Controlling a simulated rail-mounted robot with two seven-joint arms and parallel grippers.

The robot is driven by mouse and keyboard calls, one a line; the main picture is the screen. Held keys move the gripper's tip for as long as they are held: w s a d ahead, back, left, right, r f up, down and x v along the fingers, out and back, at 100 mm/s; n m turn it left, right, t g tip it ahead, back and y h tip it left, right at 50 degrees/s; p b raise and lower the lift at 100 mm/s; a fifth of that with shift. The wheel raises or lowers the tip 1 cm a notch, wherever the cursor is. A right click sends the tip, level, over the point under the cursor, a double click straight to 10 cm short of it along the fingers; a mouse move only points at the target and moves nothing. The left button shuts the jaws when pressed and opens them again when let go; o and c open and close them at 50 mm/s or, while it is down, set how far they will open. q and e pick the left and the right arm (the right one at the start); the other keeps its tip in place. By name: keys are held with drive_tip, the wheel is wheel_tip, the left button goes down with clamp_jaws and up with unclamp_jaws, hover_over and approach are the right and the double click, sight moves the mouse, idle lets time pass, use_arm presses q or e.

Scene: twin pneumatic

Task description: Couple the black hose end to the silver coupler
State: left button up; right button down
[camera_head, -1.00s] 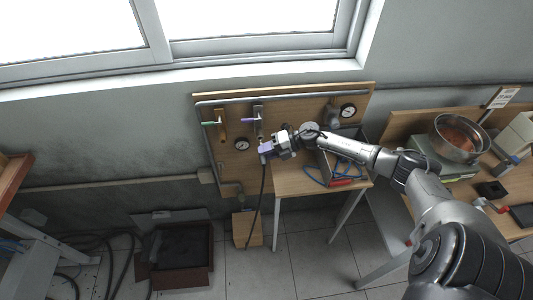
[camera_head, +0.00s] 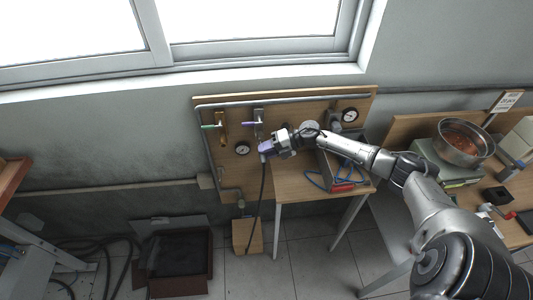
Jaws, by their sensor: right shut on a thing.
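My right gripper (camera_head: 267,149) is in front of the wooden wall panel (camera_head: 285,104). It is shut on the black hose end, which is mostly hidden by the fingers. The black hose (camera_head: 258,200) hangs from it past the small table's left edge. A silver coupler with a purple lever (camera_head: 258,123) is on the panel just above and left of the gripper; its lower end is too small to make out. I cannot tell whether the hose end touches it. My left gripper is not in view.
Two gauges (camera_head: 242,149) (camera_head: 349,114) are on the panel. The small table (camera_head: 290,185) holds a grey box and a blue hose coil (camera_head: 316,182). A wooden block (camera_head: 247,236) stands on the floor below. A steel pot (camera_head: 463,143) is at the right.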

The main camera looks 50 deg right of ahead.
drive_tip(key=shift+w+d, duration=0.1)
drive_tip(key=shift+d, duration=0.1)
idle(0.4)
drive_tip(key=c, duration=1.3)
unclamp_jaws()
drive_tip(key=o, duration=0.3)
drive_tip(key=shift+w, duration=0.1)
drive_tip(key=shift+o, duration=0.8)
drive_tip(key=p+v, duration=0.1)
drive_tip(key=v, duration=1.3)
